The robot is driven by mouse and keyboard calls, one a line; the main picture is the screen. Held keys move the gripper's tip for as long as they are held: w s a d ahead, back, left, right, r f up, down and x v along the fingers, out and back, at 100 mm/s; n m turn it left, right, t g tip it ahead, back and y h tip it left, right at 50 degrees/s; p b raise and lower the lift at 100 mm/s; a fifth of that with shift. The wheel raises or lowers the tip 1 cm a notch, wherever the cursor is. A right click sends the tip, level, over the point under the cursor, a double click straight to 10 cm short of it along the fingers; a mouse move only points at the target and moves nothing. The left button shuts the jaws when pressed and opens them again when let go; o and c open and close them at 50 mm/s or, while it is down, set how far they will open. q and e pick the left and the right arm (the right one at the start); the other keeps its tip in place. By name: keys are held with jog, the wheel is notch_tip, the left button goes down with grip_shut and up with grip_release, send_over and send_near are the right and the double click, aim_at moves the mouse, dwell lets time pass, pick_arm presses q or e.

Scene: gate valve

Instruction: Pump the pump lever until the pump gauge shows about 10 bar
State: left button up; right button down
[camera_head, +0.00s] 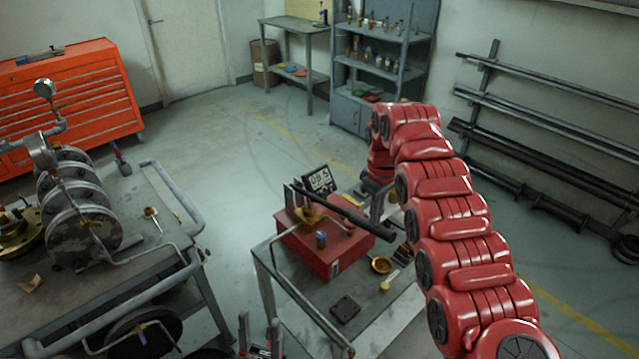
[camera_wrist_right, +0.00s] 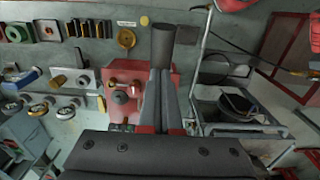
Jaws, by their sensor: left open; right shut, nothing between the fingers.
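The pump is a red box (camera_head: 335,245) on a small metal table; it also shows in the right wrist view (camera_wrist_right: 125,92). Its black lever (camera_head: 350,214) slopes down to the right across the box top. The pump gauge (camera_head: 319,180) is a tilted digital display behind the box and seems to read 08.5. My right gripper (camera_head: 378,208) is close above the lever's outer half; contact is unclear. In the wrist view its fingers (camera_wrist_right: 163,75) are together, with the dark lever end (camera_wrist_right: 163,42) just beyond. My left gripper (camera_head: 261,335) is open and empty at the bottom, left of the table.
The pump table (camera_head: 375,325) holds a black block (camera_head: 345,309), a brass dish (camera_head: 381,265) and a yellow-handled tool (camera_head: 390,281). A pipe rail (camera_head: 310,310) runs along its left side. A valve bench (camera_head: 140,265) stands left.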

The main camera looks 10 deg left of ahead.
aim_at(373, 232)
jog(key=shift+f, duration=0.1)
jog(key=shift+f+b, duration=2.55)
jog(key=shift+f, duration=0.5)
jog(key=shift+r, duration=0.25)
notch_tip(373, 232, up, 6)
jog(key=p, duration=0.5)
jog(key=shift+r+p, duration=0.15)
jog(key=shift+p, duration=0.15)
jog(key=shift+f, duration=0.25)
jog(key=shift+w, duration=0.1)
